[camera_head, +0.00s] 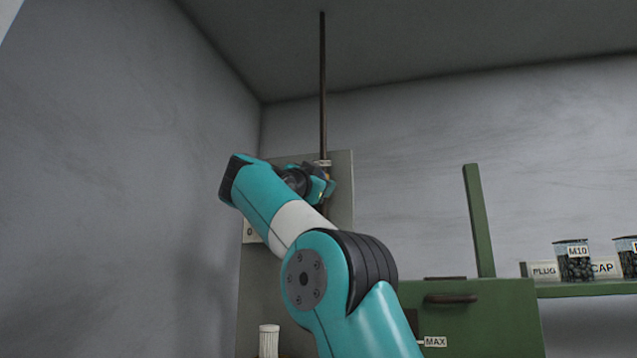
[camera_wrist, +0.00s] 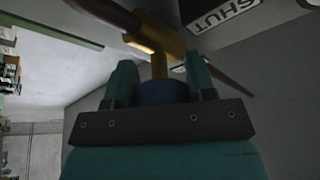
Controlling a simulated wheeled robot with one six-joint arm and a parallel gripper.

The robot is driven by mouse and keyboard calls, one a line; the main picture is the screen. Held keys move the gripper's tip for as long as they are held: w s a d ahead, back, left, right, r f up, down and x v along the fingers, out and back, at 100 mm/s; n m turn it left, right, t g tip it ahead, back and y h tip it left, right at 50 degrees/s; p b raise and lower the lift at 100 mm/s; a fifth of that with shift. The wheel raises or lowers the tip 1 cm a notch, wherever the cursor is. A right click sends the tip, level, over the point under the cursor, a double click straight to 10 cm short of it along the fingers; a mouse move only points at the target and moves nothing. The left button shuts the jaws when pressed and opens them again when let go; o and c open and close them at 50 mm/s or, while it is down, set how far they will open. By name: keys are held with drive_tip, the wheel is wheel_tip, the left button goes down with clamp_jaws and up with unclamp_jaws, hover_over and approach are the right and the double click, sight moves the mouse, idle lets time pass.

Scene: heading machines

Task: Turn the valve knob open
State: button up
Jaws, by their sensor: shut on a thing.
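The valve knob (camera_wrist: 163,92) is a dark blue round piece on a brass stem, seen in the wrist view between the two fingers of my gripper (camera_wrist: 162,84). My gripper is shut on the knob, one finger at each side. The brass valve body (camera_wrist: 157,38) sits beyond it on a brown pipe (camera_head: 323,90). In the head view my arm reaches up to the valve, and my gripper (camera_head: 321,188) is small and partly hidden there; the knob cannot be made out. A plate reading SHUT (camera_wrist: 232,10) is beside the valve in the wrist view.
The pipe runs down from the ceiling in front of a grey panel (camera_head: 343,200). At the right stand a green machine (camera_head: 490,310) with a MAX label and a shelf (camera_head: 590,289) with jars. A white ribbed cylinder (camera_head: 269,341) is at the lower left.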

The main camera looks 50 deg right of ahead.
drive_tip(key=o, duration=0.9)
drive_tip(key=b+v, duration=0.8)
drive_tip(key=v, duration=0.9)
drive_tip(key=shift+a, duration=0.25)
